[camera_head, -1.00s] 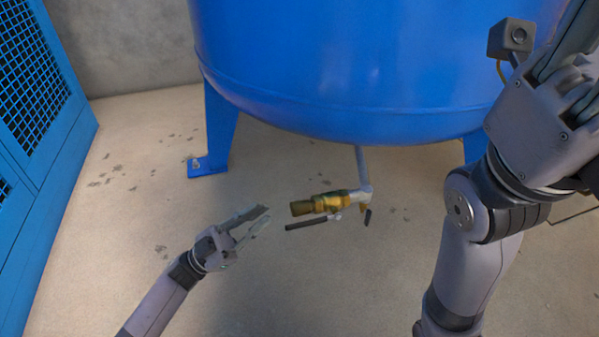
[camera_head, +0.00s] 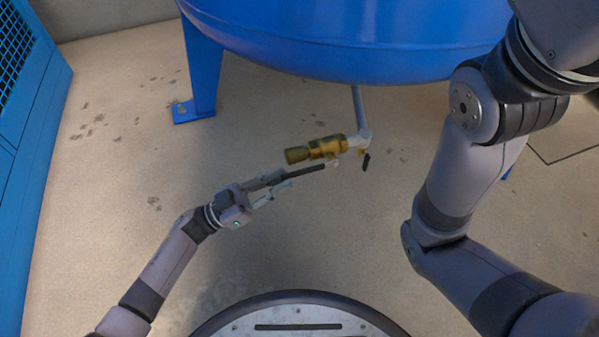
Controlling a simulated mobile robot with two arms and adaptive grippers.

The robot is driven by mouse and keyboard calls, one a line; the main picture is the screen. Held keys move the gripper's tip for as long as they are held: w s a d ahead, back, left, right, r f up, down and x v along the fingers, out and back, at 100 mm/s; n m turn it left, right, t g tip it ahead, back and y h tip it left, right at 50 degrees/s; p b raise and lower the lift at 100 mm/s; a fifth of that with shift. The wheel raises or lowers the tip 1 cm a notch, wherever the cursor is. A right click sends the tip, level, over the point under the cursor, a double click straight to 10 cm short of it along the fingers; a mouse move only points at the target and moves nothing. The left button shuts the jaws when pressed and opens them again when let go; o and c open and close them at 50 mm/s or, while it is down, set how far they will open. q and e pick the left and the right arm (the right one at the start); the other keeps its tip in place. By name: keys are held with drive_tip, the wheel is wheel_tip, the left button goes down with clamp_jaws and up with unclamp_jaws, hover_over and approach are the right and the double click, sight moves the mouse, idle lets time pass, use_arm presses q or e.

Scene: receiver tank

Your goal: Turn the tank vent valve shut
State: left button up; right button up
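The brass vent valve (camera_head: 318,149) sits on a grey pipe (camera_head: 359,110) beneath the blue tank (camera_head: 350,45). Its black lever handle (camera_head: 304,171) lies below the brass body and points left and slightly down. My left gripper (camera_head: 285,181) comes in from the lower left, with its fingers apart. The fingertips are at the left end of the lever and overlap it in the picture. I cannot tell whether they touch it. My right arm fills the right side, and its gripper is outside the picture.
A blue tank leg (camera_head: 203,70) with a bolted foot stands at the left. A blue mesh-fronted cabinet (camera_head: 30,130) is at the left edge. The concrete floor (camera_head: 110,200) around the valve is clear. A small black piece (camera_head: 366,161) hangs by the pipe elbow.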

sight(301, 170)
use_arm(q)
drive_tip(key=shift+b+x, duration=0.7)
drive_tip(key=shift+x, duration=2)
drive_tip(key=shift+c, duration=0.5)
clamp_jaws()
